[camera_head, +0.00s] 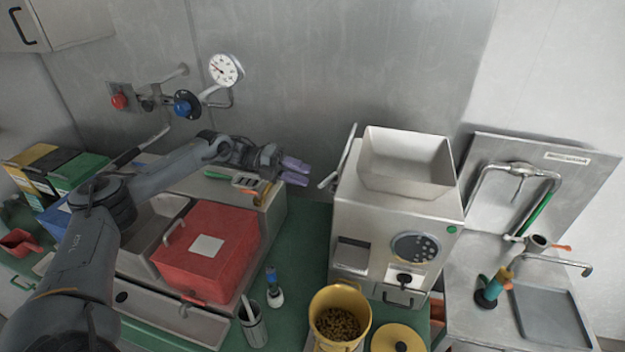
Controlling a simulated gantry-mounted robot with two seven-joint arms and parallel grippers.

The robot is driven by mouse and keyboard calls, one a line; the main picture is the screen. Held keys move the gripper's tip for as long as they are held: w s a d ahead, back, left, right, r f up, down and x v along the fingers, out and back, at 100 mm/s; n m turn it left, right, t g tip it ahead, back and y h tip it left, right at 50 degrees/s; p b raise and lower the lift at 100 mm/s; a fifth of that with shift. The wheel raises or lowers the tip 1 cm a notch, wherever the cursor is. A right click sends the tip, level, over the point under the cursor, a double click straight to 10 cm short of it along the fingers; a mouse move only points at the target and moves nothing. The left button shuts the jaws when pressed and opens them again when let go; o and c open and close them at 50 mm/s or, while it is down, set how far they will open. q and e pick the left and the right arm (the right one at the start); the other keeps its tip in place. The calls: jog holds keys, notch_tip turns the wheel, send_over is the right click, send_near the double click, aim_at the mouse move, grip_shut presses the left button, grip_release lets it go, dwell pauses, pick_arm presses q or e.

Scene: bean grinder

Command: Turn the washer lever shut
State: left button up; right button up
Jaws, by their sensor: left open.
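Which part is the washer lever is not clear. A long metal lever (338,160) stands tilted at the left side of the steel hopper machine (375,205). A small orange handle (561,247) shows on the tap fitting at the right-hand sink. My left gripper (296,171), with purple fingertips, is open and empty. It points right, a little left of the long lever in the picture, with a visible gap. It is above the right end of the steel unit (272,205) with the red box. My right gripper is out of view.
A red box (208,250) sits in the steel unit at left. A yellow bean container (340,300), yellow lid (397,338) and steel cup (254,325) stand in front. A gauge (225,70) and blue valve (186,104) project from the wall.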

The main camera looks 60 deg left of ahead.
pick_arm(q)
jog(key=shift+v, duration=2.75)
